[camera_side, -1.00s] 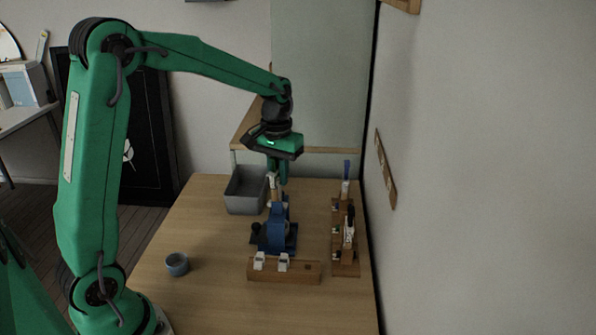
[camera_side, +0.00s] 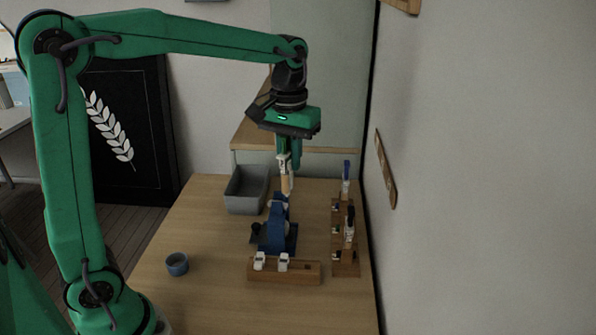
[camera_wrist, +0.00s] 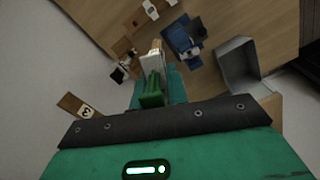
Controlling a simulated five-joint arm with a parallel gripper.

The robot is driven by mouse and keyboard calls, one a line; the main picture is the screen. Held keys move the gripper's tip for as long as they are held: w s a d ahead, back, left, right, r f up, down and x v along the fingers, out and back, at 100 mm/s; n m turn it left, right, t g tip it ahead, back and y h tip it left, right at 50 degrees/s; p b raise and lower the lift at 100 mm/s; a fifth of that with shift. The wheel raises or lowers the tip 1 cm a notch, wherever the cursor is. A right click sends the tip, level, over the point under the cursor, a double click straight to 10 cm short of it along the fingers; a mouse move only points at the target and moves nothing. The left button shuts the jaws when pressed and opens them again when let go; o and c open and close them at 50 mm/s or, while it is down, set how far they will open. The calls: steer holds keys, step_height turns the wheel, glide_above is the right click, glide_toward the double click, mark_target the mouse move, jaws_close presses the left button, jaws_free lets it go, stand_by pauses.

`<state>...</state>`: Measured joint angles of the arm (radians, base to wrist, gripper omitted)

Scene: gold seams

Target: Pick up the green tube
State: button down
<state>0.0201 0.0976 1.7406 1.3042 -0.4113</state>
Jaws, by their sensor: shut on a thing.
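My gripper (camera_side: 290,166) is shut on a slim tube, which I take to be the green tube (camera_side: 286,183). In the side view its white label and tan lower part hang below the fingers, close to upright, above and behind the blue stand (camera_side: 278,232). Its top is hidden among my green fingers. In the wrist view my gripper (camera_wrist: 158,80) is around the tube; the white label (camera_wrist: 149,62) shows beyond a green end, which I cannot clearly separate from the fingers.
A stepped wooden rack (camera_side: 345,268) at the right holds a blue-topped tube (camera_side: 346,178) and a black-topped one (camera_side: 350,224). A wooden block (camera_side: 300,276) with two white pieces stands in front. A grey bin (camera_side: 246,205) is behind left, a blue cup (camera_side: 177,264) front left.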

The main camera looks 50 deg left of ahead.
steer(key=shift+s+d+r, duration=0.25)
steer(key=shift+d+r, duration=0.2)
steer(key=shift+d, duration=0.25)
steer(key=shift+s+d+r, duration=0.25)
steer(key=shift+d+r, duration=0.15)
steer(key=shift+d, duration=0.25)
steer(key=w+f+n, duration=0.2)
steer(key=w+f, duration=0.3)
steer(key=w, duration=0.4)
steer(key=w+a+f+n, duration=0.1)
steer(key=w+f+n, duration=0.1)
steer(key=w+f, duration=0.4)
steer(key=w, duration=0.3)
steer(key=shift+w+n, duration=0.15)
steer(key=shift+n, duration=0.15)
steer(key=shift+f, duration=0.2)
steer(key=shift+f, duration=2)
steer(key=shift+f, duration=1.55)
stand_by(0.8)
